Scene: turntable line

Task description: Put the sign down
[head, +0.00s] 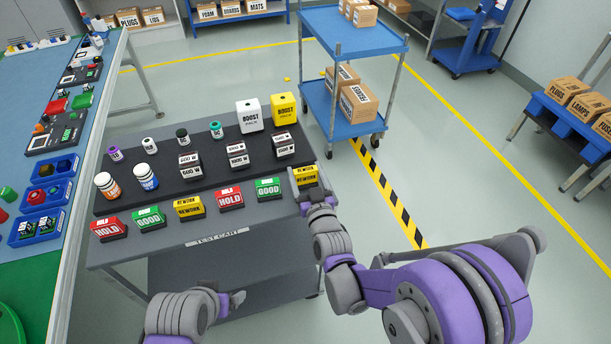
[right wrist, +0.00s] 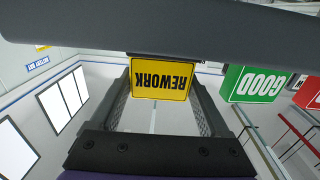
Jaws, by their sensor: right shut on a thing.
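A yellow REWORK sign (head: 306,174) is at the right end of the front row on the dark test cart (head: 203,240). It is to the right of a green GOOD sign (head: 268,189). My right gripper (head: 312,190) is shut on this sign. In the right wrist view the sign (right wrist: 160,79) appears upside down between the two fingers of my right gripper (right wrist: 160,92). I cannot tell whether its base touches the cart. My left gripper (head: 236,299) is low in front of the cart, apart from the signs; its jaw opening is not clear.
The front row also holds red HOLD (head: 231,198), yellow REWORK (head: 188,207) and other signs. Behind stand weights, bottles, a white BOOST pack (head: 249,116) and a yellow one (head: 284,109). A blue trolley (head: 355,38) stands behind right. Floor right of the cart is clear.

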